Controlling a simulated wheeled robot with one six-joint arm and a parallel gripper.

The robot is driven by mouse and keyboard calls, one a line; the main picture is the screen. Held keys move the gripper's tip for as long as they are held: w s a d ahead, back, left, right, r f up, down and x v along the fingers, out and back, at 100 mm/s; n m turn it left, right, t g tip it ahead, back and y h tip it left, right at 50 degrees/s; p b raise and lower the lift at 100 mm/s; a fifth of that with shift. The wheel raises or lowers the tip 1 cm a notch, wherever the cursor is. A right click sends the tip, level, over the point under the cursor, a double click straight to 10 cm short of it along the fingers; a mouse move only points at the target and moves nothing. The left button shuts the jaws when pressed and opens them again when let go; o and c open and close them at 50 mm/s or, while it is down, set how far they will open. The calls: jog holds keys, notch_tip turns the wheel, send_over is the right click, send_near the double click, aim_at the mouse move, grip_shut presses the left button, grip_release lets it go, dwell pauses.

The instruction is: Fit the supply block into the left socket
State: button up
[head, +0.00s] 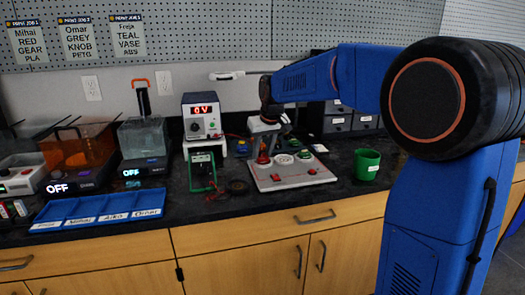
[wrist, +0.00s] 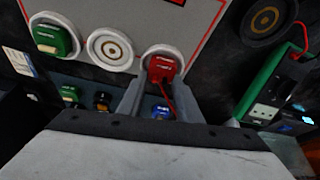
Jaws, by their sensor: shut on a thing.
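The supply block (wrist: 163,67) is red with white lettering and lies between the two fingertips of my gripper (wrist: 152,90) in the wrist view. The white-rimmed left socket (wrist: 152,52) shows around its far side. The block is at this socket, but I cannot tell how deep it sits. In the head view my gripper (head: 266,143) is over the left back of the grey board (head: 290,176), with the red block (head: 263,158) below it. The middle socket (wrist: 110,49) is empty. A green block (wrist: 52,38) sits in the far socket.
A power supply (head: 202,118) reading 0 V stands behind the board. A green-framed device (head: 202,172) and a dark round disc (head: 237,187) are to its left, a green cup (head: 367,164) to its right. A blue tray (head: 98,208) lies at the front left.

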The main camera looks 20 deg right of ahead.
jog(key=o, duration=0.7)
jog(key=shift+o, duration=0.2)
jog(key=v, duration=1.1)
dwell(0.3)
jog(key=s+d+f, duration=0.2)
jog(key=s+f, duration=0.1)
jog(key=s, duration=0.7)
jog(key=s+d+f, duration=0.2)
jog(key=s, duration=0.7)
jog(key=s+d+f+m, duration=0.1)
jog(key=s+d+f, duration=0.1)
jog(key=s+f, duration=1.3)
jog(key=s, duration=0.5)
jog(key=shift+m+h, duration=0.4)
